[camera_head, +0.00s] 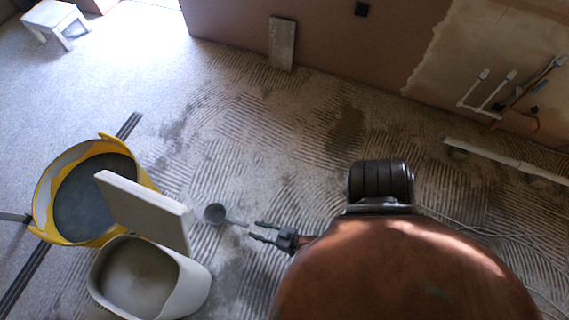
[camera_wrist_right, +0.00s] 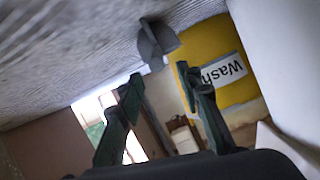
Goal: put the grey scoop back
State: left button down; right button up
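The grey scoop (camera_head: 214,213) shows in the head view just right of the white bin, its handle pointing right toward my right gripper (camera_head: 255,231). That gripper is open, its fingertips close to the handle's end; I cannot tell whether they touch. In the right wrist view the scoop (camera_wrist_right: 157,42) is beyond the gap between the open fingers (camera_wrist_right: 160,82). I cannot tell what the scoop rests on. The white bin (camera_head: 193,285) has its lid (camera_head: 150,212) tilted up and greyish material inside.
A white stool (camera_head: 52,20) is far left. A board (camera_head: 282,43) leans on the wall. Pipes and cables lie at right. The middle floor is clear.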

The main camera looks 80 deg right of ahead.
jog(key=s+a+r+n+g+y, duration=0.1)
jog(key=s+a+r+n+y, duration=0.15)
jog(key=a, duration=0.35)
jog(key=s+a+r+n+g+y, duration=0.1)
jog(key=s+a+r+y, duration=0.25)
jog(key=a, duration=0.35)
jog(key=s+d+r+n+g, duration=0.2)
jog(key=s+r+g, duration=0.3)
jog(key=s+r, duration=0.3)
jog(key=s+d, duration=0.1)
jog(key=s, duration=0.1)
jog(key=shift+s+d+r, duration=0.15)
jog(key=shift+s+d, duration=0.15)
jog(key=shift+s, duration=0.05)
jog(key=shift+c, duration=0.6)
jog(key=shift+d, duration=0.1)
